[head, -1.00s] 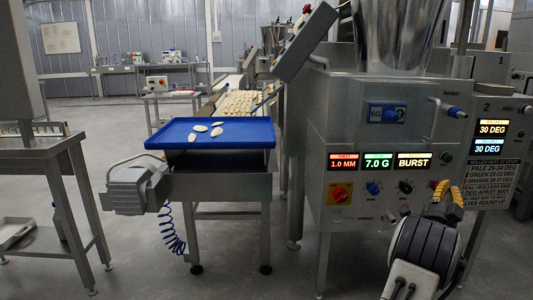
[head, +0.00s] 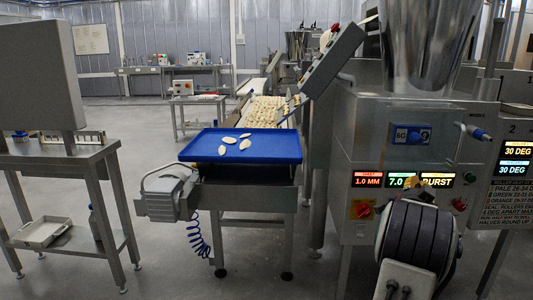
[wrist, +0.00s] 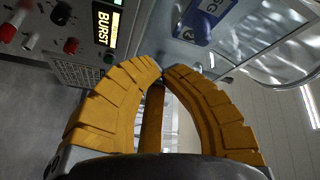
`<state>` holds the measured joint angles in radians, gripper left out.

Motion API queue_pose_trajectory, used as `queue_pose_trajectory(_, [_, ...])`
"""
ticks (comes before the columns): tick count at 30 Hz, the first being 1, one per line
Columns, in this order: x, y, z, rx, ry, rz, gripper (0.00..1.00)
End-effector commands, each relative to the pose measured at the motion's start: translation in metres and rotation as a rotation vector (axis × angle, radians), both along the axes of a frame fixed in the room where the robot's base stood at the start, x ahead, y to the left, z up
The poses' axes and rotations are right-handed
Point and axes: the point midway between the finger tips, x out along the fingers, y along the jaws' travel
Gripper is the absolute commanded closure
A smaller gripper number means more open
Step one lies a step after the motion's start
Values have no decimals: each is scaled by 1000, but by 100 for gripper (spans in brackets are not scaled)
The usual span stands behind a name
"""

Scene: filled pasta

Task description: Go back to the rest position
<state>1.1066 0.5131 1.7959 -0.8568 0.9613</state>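My gripper (wrist: 162,72) fills the middle of the wrist view, with two yellow ribbed fingers whose tips meet or nearly meet. Nothing shows between them. Beyond the fingers in the wrist view are the machine's BURST display (wrist: 103,24) and a blue label (wrist: 205,18). In the head view my dark arm stands at the lower right in front of the machine (head: 349,134), covering part of its front panel. The gripper itself is mostly hidden behind the arm there.
A blue tray (head: 190,148) with several pasta pieces (head: 245,144) sits on a steel stand left of the machine. A conveyor (head: 262,112) of pasta runs behind it. A steel table (head: 90,158) stands at left. Grey floor (head: 160,265) between them is clear.

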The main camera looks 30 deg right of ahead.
Motion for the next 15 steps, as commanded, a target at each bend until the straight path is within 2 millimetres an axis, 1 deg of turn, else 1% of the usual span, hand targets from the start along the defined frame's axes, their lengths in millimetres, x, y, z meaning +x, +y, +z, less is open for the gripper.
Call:
queue_pose_trajectory(1, [19,19,26,18,40,37,100])
queue_pose_trajectory(2, [30,31,35,32,71,59,100])
queue_pose_trajectory(3, [44,48,45,53,116,91,100])
queue_pose_trajectory(5, [63,77,60,81,188,143,100])
queue_pose_trajectory(6, [75,96,69,98,239,180,100])
queue_pose_trajectory(7, [82,112,75,109,276,208,100])
queue_pose_trajectory(8, [90,128,81,121,315,236,100])
queue_pose_trajectory(9, [97,149,89,133,366,274,100])
queue_pose_trajectory(11, [107,182,100,149,443,334,100])
queue_pose_trajectory(12, [111,204,107,158,497,375,100])
queue_pose_trajectory(14, [115,237,117,166,575,437,100])
queue_pose_trajectory(15, [116,260,124,171,629,479,100])
